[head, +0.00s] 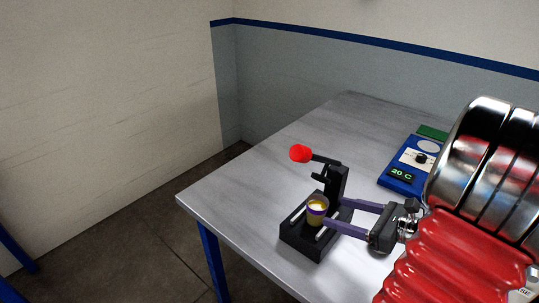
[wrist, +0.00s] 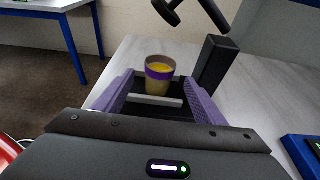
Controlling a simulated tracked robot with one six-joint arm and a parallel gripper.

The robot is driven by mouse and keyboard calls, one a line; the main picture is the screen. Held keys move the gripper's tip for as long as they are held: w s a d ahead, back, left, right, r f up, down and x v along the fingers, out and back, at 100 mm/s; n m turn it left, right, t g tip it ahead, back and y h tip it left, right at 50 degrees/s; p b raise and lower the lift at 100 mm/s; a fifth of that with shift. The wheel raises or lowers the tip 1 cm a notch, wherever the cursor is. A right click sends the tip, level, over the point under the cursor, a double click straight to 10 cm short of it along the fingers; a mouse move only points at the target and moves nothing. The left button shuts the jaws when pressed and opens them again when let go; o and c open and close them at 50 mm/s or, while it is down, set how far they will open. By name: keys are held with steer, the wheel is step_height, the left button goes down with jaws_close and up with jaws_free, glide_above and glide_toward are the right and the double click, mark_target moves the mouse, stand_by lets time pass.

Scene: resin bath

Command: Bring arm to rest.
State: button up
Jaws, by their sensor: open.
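My gripper (head: 334,211) is open, with its two purple fingers pointing left over the table. A small cup (head: 316,214) with yellow contents and a purple band stands upright on a black stand (head: 312,248). In the wrist view the cup (wrist: 159,78) shows between the tips of my two fingers, with gaps on both sides. I cannot tell whether the fingertips reach around it or stop just short of it. My fingers hide part of the stand.
The stand's black post carries a lever with a red knob (head: 300,153) above and behind the cup. A blue device (head: 404,178) reading 20 C lies at the table's right, with a green item (head: 432,132) behind. The grey table (head: 255,165) is clear at back left.

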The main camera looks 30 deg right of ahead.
steer(key=s+a+r+n+g+h, duration=0.1)
steer(key=a+r+n+g, duration=0.3)
steer(key=a+n, duration=1)
steer(key=s+a+r+n+g+h, duration=0.1)
steer(key=a+r+n+g+h, duration=0.2)
steer(key=a+n, duration=1.1)
steer(key=n+g+h, duration=0.1)
steer(key=n, duration=0.3)
steer(key=shift+s+a+r, duration=0.2)
steer(key=shift+a+r, duration=0.05)
steer(key=shift+r, duration=0.1)
